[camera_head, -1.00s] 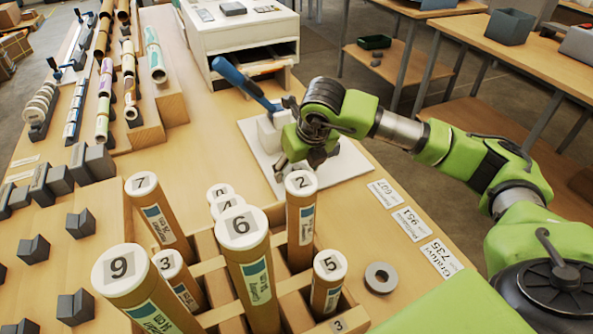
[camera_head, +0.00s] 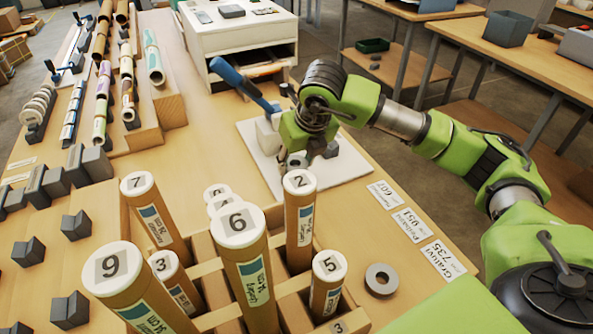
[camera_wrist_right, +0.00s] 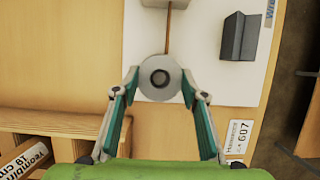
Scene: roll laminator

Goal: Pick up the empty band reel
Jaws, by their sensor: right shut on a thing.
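The empty band reel (camera_wrist_right: 152,91) is a pale grey disc with a dark centre hole. In the right wrist view it sits between the two fingertips of my right gripper (camera_wrist_right: 160,84), which is shut on its sides. It is over the white base plate (camera_wrist_right: 206,60). In the head view my right gripper (camera_head: 297,158) is low over the plate (camera_head: 345,165), beside the blue-handled lever (camera_head: 240,82); the reel is mostly hidden there. I cannot tell whether the reel touches the plate. My left gripper is not in view.
A dark grey block (camera_wrist_right: 240,37) stands on the plate to the right of the reel. Tall numbered tubes (camera_head: 240,240) stand in a wooden rack in front. A grey ring (camera_head: 381,279) lies on the table near the labels. A white machine (camera_head: 240,35) stands behind.

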